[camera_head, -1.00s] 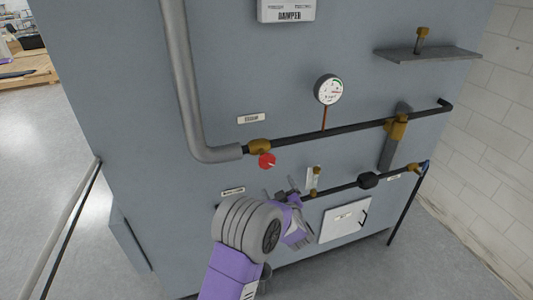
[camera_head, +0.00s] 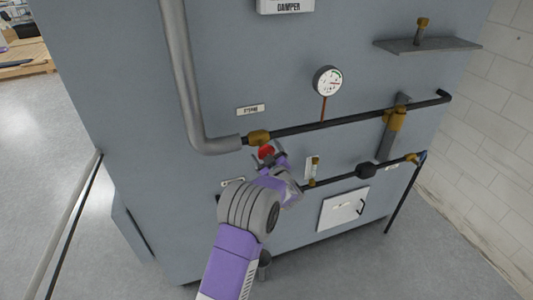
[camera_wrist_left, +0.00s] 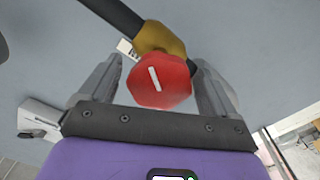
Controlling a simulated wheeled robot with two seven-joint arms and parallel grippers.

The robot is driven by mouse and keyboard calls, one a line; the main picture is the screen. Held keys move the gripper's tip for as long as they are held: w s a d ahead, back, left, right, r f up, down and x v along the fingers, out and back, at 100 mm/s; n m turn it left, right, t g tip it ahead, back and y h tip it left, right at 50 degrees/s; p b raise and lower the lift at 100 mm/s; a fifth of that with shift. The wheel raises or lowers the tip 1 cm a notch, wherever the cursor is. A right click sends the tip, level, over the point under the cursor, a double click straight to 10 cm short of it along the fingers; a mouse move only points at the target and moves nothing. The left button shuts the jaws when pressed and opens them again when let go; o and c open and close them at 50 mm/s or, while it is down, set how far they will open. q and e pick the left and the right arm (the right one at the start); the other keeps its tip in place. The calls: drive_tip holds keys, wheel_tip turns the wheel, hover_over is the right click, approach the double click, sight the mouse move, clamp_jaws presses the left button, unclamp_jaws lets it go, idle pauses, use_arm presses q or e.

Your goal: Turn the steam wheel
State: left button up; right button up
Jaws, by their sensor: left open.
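The red steam wheel (camera_head: 266,152) sits just below a brass valve (camera_head: 258,138) on the pipe, under a small label. In the left wrist view the wheel (camera_wrist_left: 159,81) shows a white bar mark and lies between the two fingers. My left gripper (camera_head: 268,158) is open, one finger on each side of the wheel; it also shows in the left wrist view (camera_wrist_left: 158,88). I cannot tell whether the fingers touch the wheel. The gripper partly hides the wheel in the head view. My right gripper is not in view.
A thick grey pipe (camera_head: 181,80) comes down left of the valve. A dark pipe (camera_head: 345,123) runs right, with a gauge (camera_head: 327,81) above it. A lower pipe (camera_head: 338,180) and a white hatch (camera_head: 343,208) are at the lower right.

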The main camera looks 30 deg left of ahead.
use_arm(q)
drive_tip(key=c, duration=1)
drive_tip(key=shift+c, duration=0.2)
drive_tip(key=shift+m, duration=0.4)
drive_tip(key=m+p, duration=0.2)
drive_tip(key=m, duration=0.3)
drive_tip(key=shift+r+p, duration=0.1)
drive_tip(key=shift+p, duration=0.3)
drive_tip(key=m+p, duration=0.2)
drive_tip(key=m, duration=0.2)
drive_tip(key=shift+m, duration=0.3)
drive_tip(key=shift+m+p, duration=0.45)
drive_tip(key=shift+m, duration=0.75)
drive_tip(key=o, duration=1)
